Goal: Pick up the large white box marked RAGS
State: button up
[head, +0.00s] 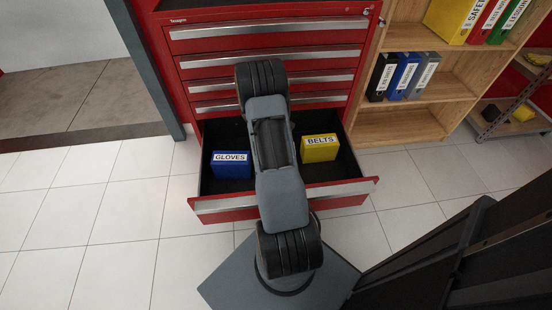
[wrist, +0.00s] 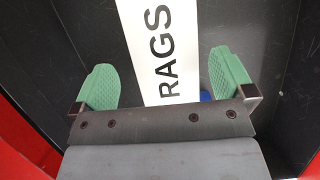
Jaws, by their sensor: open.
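The white box marked RAGS (wrist: 150,60) lies in the drawer, seen in the wrist view between and beyond my fingertips, its label reading sideways. My gripper (wrist: 162,82) is open, with one green finger to the left of the box and one to the right. In the head view my own arm hides the box and the gripper. The open drawer (head: 240,207) of the red cabinet holds a blue box marked GLOVES (head: 231,165) at left and a yellow box marked BELTS (head: 319,148) at right.
The red cabinet's shut drawers (head: 205,62) rise behind the open one. A wooden shelf (head: 400,126) with binders stands to the right. Dark drawer walls lie around the box. A bit of blue (wrist: 205,96) shows beside the right finger. Tiled floor (head: 120,220) is clear at left.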

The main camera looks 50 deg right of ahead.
jog(key=shift+a+b+x, duration=0.15)
jog(key=shift+b+x, duration=0.35)
jog(key=shift+x, duration=0.75)
jog(key=shift+a+b+x, duration=0.1)
jog(key=shift+b+x, duration=0.4)
jog(key=shift+x, duration=0.75)
jog(key=shift+f, duration=0.3)
jog(key=shift+c, duration=0.4)
jog(key=c, duration=1)
